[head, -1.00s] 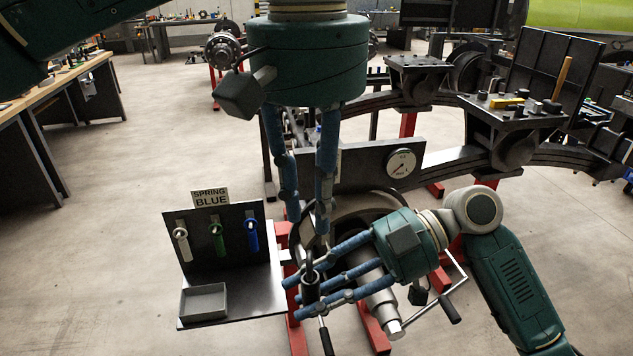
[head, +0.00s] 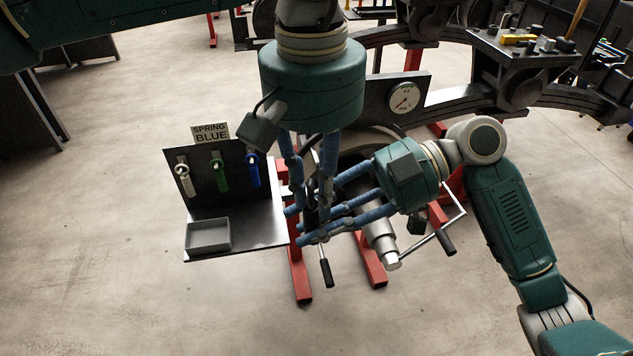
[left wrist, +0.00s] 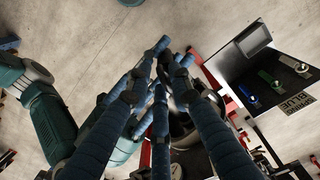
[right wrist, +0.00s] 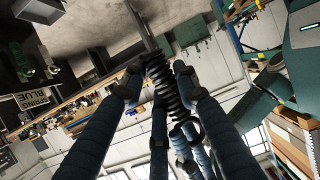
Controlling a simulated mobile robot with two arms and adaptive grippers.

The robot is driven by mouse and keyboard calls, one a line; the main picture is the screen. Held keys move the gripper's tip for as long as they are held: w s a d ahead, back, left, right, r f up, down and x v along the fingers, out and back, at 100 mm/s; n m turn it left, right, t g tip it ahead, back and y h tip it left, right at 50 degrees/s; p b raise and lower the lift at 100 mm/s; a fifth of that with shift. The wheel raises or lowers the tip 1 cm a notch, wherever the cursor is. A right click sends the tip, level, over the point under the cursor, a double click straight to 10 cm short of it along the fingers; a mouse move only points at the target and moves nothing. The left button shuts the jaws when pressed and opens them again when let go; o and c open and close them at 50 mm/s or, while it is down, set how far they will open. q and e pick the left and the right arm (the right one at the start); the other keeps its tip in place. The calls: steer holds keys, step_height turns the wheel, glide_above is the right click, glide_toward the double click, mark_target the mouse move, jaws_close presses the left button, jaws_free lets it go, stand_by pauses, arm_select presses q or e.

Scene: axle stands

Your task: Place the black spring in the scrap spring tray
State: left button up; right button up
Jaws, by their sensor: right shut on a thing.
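The black spring (right wrist: 162,85) stands between the fingers of my right gripper (right wrist: 150,75), which is shut on it; a ring shows at its end. In the head view my right gripper (head: 308,225) reaches in from the right, just right of the shelf. My left gripper (head: 318,220) comes from above, with its fingers around the same spot, overlapping the right fingers. I cannot tell whether its fingers are shut or touch the spring. The grey tray (head: 208,246) sits empty at the shelf's front left; it also shows in the left wrist view (left wrist: 255,38).

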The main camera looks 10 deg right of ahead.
steer(key=o, duration=1.3)
